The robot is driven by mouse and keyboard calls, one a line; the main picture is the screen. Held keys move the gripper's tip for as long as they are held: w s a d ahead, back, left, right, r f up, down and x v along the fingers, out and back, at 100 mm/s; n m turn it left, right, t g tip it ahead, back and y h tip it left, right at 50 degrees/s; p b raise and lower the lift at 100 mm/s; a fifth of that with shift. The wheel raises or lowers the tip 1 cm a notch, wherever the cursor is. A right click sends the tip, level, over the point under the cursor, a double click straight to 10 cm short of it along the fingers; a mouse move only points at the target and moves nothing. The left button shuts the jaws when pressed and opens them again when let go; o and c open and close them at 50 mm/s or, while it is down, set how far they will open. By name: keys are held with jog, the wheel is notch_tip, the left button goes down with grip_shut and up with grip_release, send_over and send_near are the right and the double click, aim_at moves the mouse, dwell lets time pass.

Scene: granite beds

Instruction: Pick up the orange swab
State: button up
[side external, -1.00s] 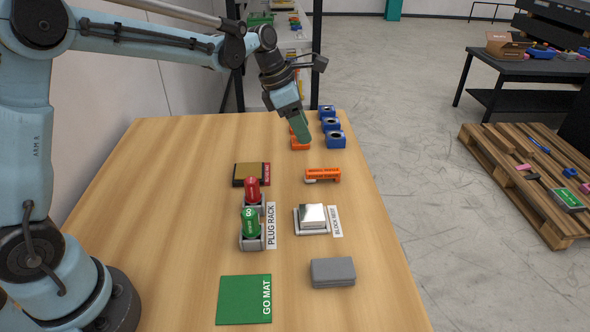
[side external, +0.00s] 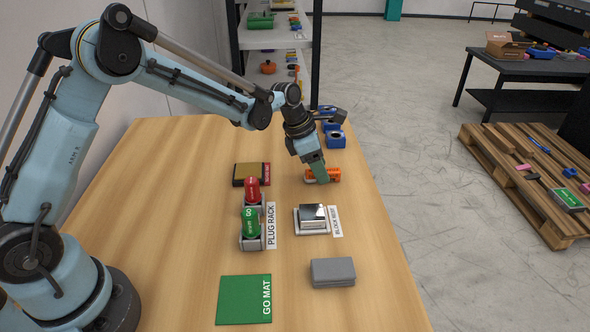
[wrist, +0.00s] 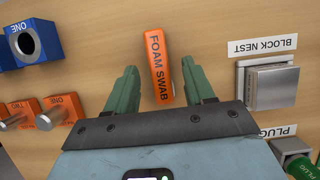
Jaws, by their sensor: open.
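The orange swab (wrist: 158,62), a small block lettered FOAM SWAB, lies on the wooden table. In the side view the orange swab (side external: 334,175) is partly hidden behind my gripper (side external: 320,178), which is right over it. In the wrist view my gripper (wrist: 162,78) is open, with its two green fingers spread to either side of the swab's near part. The swab's far end reaches beyond the fingertips. A gap shows between each finger and the swab. I cannot tell the exact height of the fingertips above the table.
The block nest (side external: 313,229) with a metal block is near the swab. The plug rack (side external: 256,245) holds a red and a green plug. Blue blocks (side external: 335,139) stand at the back; orange pieces with metal pins (wrist: 60,108) sit left in the wrist view.

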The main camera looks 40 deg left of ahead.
grip_shut()
dwell(0.3)
jog(key=shift+r, duration=0.6)
notch_tip(320, 180, up, 3)
jog(key=s+d+r, duration=0.6)
jog(key=s+d, duration=0.1)
jog(key=d, duration=0.2)
jog(key=shift+d+r, duration=0.2)
jog(key=shift+r, duration=0.15)
